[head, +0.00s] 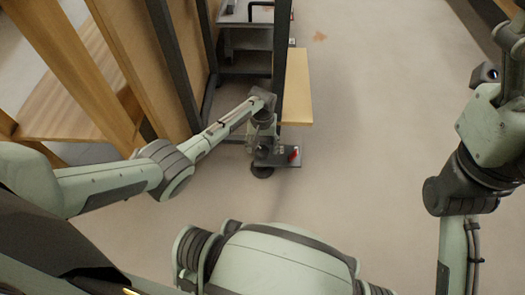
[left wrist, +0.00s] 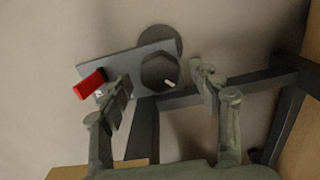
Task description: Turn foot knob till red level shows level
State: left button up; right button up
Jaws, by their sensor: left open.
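The foot knob (left wrist: 158,72) is a dark, many-sided knob with a small white mark, on a grey plate (left wrist: 118,62) in the left wrist view. A round dark foot disc (left wrist: 168,38) shows partly behind the plate. The red level (left wrist: 90,84) sits at the plate's left end and looks tilted; its bubble cannot be read. In the head view the red level (head: 294,154) is at the right of the plate. My left gripper (left wrist: 162,84) is open, its fingers on either side of the knob; contact cannot be told. My right arm shows at the right, its fingertips unclear.
A dark metal frame post (head: 281,60) stands beside a light wooden board (head: 297,88). Wooden panels (head: 130,60) and a grey shelf (head: 245,62) stand at the left and back. The floor (head: 385,110) to the right is clear.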

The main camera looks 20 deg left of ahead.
pick_arm(q)
jog(key=shift+w+f, duration=0.1)
jog(key=shift+f, duration=0.55)
jog(key=c, duration=1.2)
jog(key=shift+o, duration=0.2)
jog(key=shift+d+r+n, duration=0.1)
jog(key=shift+n, duration=0.2)
